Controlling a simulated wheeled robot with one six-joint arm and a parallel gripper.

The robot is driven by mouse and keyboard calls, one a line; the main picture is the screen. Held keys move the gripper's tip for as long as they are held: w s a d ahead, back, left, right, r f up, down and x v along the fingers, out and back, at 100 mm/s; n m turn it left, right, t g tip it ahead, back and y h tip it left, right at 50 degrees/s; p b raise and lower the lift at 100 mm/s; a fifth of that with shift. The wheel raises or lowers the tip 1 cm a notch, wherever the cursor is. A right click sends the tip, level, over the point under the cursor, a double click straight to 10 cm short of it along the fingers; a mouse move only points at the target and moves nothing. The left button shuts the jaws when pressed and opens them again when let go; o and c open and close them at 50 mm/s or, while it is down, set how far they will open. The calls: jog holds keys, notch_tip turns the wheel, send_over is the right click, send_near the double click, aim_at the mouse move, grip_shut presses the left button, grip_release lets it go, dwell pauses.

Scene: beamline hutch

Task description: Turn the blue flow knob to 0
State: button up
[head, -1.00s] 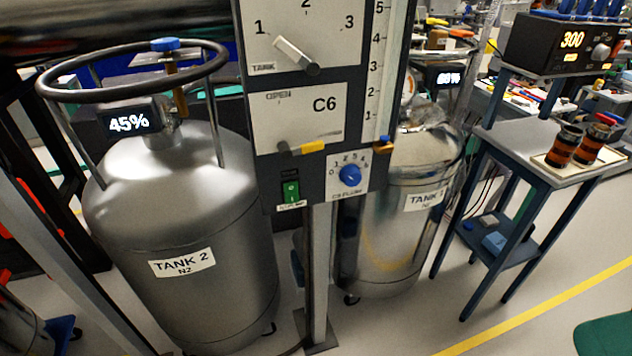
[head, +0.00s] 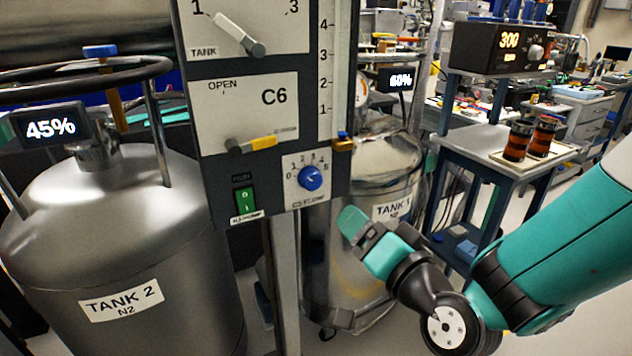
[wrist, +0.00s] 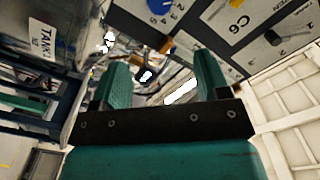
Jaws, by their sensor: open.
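The blue flow knob (head: 310,177) sits on a white dial plate at the lower right of the grey control panel, with printed numbers from 0 at its left over the top to its right. I cannot make out where its pointer stands. My gripper (head: 358,232) is to the right of the knob and a little below it, apart from it. In the wrist view my gripper (wrist: 162,78) has its two teal fingers apart with nothing between them. The blue knob (wrist: 160,6) shows there at the top edge, partly cut off, beyond the fingertips.
The panel also carries a green switch (head: 246,201), a yellow-tipped lever (head: 256,143) and a TANK selector (head: 240,36). TANK 2 (head: 120,240) stands at left, TANK 1 (head: 350,260) behind the panel. A blue-framed table (head: 480,140) stands at right.

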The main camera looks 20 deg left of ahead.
jog(key=p, duration=0.8)
send_near(315, 181)
jog(key=shift+p+x, duration=4.85)
jog(key=shift+x, duration=0.2)
jog(key=shift+c, duration=0.3)
jog(key=c, duration=0.9)
